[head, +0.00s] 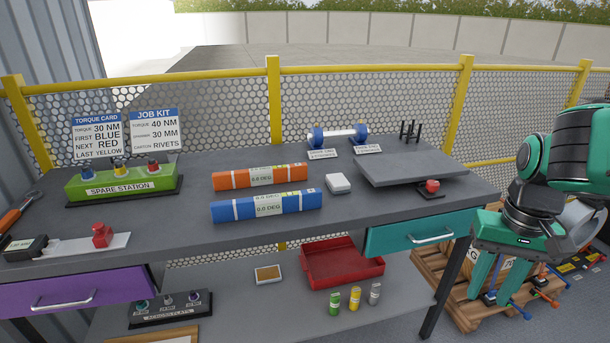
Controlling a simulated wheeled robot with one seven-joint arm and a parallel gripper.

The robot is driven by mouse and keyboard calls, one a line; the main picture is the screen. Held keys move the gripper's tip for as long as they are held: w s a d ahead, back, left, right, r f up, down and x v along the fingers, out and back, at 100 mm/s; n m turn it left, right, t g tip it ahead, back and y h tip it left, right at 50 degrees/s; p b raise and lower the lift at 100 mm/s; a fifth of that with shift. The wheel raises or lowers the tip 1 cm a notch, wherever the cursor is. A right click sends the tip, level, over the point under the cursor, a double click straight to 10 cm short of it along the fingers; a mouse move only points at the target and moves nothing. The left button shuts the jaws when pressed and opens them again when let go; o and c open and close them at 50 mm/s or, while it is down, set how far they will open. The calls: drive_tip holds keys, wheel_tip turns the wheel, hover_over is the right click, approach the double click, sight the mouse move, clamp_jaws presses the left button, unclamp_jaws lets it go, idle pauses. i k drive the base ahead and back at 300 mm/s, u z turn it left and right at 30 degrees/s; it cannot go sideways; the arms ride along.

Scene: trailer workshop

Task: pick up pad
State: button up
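A small tan pad-like piece with a pale border (268,273) lies flat on the lower shelf, left of the red tray. A small white block (338,184) lies on the bench top, right of the orange and blue tubes. I cannot tell for certain which of the two is the pad. My gripper (508,285) hangs at the right, beyond the bench's right end, with its green fingers pointing down. The fingers are apart with nothing held between them. It is well away from both pieces.
Below are a red tray (325,280) and several small canisters. A pallet (440,270) stands under my gripper's side.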

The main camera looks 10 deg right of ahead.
sight(337, 184)
drive_tip(key=z, duration=0.3)
drive_tip(key=i, duration=1.15)
drive_tip(key=z, duration=0.65)
